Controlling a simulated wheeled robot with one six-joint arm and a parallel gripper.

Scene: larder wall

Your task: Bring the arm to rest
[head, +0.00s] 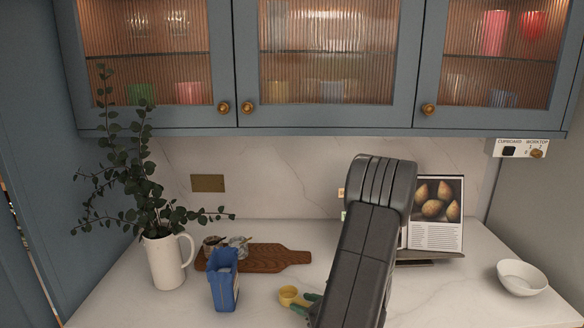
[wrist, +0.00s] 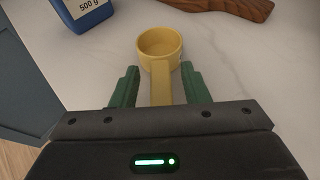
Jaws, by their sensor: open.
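My gripper (wrist: 161,86) shows in the wrist view with its two green fingers apart. The handle of a yellow measuring scoop (wrist: 160,43) lies between the fingers, with a gap visible on each side. The scoop's round cup is just beyond the fingertips, on the pale worktop. In the head view the scoop (head: 289,296) is at the front middle of the worktop, and my gripper (head: 308,303) is at its right. My dark arm hides part of the worktop and the book stand there.
A blue packet (head: 223,282) stands left of the scoop, before a wooden board (head: 268,258) with small jars. A white jug (head: 167,260) holds leafy stems at left. A white bowl (head: 521,278) is at right. Glass-fronted cupboards (head: 325,124) hang above.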

